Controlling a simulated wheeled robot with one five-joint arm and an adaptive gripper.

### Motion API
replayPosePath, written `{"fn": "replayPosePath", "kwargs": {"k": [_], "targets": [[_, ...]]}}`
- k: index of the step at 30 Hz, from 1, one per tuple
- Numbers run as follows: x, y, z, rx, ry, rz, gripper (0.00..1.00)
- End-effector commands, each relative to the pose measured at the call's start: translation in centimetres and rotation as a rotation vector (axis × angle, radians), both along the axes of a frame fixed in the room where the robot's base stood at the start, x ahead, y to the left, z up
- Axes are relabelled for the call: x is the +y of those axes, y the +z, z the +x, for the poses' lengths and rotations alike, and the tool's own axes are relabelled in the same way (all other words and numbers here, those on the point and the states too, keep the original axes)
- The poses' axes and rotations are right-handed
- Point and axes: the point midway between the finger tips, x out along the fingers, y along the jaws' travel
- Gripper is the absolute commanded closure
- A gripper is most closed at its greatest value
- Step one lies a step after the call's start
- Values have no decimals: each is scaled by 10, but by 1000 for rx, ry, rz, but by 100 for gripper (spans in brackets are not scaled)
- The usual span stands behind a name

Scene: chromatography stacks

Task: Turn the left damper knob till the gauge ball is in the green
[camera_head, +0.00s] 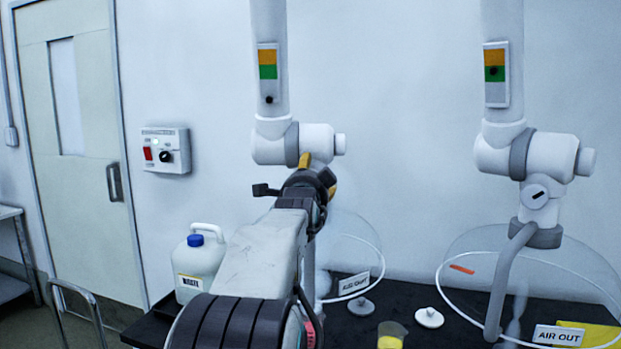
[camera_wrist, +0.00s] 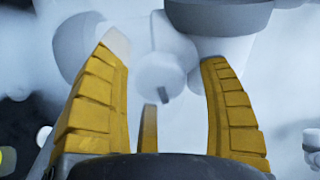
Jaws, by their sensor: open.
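The left gauge (camera_head: 268,75) on the left white duct arm has orange, green and grey bands; its dark ball (camera_head: 269,99) sits low in the grey, below the green. In the head view my gripper (camera_head: 318,174) is in front of the left arm's lower joint and hides the left damper knob. In the wrist view, the white round knob (camera_wrist: 160,76) with a dark pointer mark stands ahead between the yellow fingers of my open gripper (camera_wrist: 163,60). A gap shows on both sides of the knob; I cannot tell how far ahead it is.
The right gauge (camera_head: 496,88) has its ball in the green, above the right knob (camera_head: 535,196). Clear hoods hang below, over a black bench. A waste jug (camera_head: 198,262), white lids (camera_head: 429,318) and a yellow-topped container (camera_head: 391,336) stand there. A switch box (camera_head: 166,150) is on the wall.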

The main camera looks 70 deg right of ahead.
Motion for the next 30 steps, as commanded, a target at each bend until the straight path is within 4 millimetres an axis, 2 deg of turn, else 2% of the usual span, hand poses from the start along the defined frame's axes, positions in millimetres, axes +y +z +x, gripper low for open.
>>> {"fn": "replayPosePath", "kwargs": {"k": [12, 30], "targets": [[-3, 0, 1, 0, 0, -1, 30], [-3, 0, 1, 0, 0, -1, 84]]}}
